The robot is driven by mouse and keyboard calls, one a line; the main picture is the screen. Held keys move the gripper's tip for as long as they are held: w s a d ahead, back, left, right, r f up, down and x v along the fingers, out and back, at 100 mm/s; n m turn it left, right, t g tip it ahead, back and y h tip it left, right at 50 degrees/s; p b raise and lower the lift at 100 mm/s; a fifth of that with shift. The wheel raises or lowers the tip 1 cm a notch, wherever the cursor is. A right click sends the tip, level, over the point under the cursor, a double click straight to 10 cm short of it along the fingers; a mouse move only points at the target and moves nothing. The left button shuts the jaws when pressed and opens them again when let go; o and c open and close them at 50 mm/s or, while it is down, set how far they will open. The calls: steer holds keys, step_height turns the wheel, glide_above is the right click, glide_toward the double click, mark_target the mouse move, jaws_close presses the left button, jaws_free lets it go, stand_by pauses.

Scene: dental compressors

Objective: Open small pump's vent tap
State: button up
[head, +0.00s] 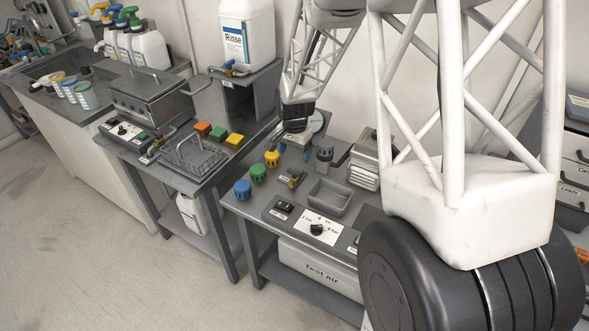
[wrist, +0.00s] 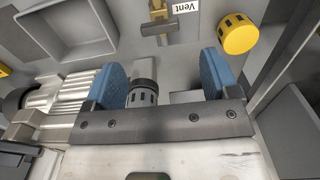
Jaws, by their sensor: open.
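A small brass tap (wrist: 157,22) sits beside a "Vent" label (wrist: 186,7) at the top edge of the wrist view, partly cut off. In the head view the brass tap (head: 292,178) stands on the grey bench. The ribbed silver pump (wrist: 62,105) lies left of my gripper in the wrist view, and at the bench's back right in the head view (head: 366,160). My gripper (wrist: 163,75) is open, its blue pads apart with nothing held. The tap is beyond the fingertips, not touching them.
A dark slotted cylinder (wrist: 143,92) shows between the pads, close to the left one. A yellow knob (wrist: 238,34) is right of the tap. A grey tray (wrist: 68,35) is left of it. Green (head: 258,173) and blue (head: 242,189) knobs line the bench's left side.

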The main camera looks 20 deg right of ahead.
mark_target(294, 171)
steer(key=shift+f, duration=3.85)
steer(key=c, duration=0.9)
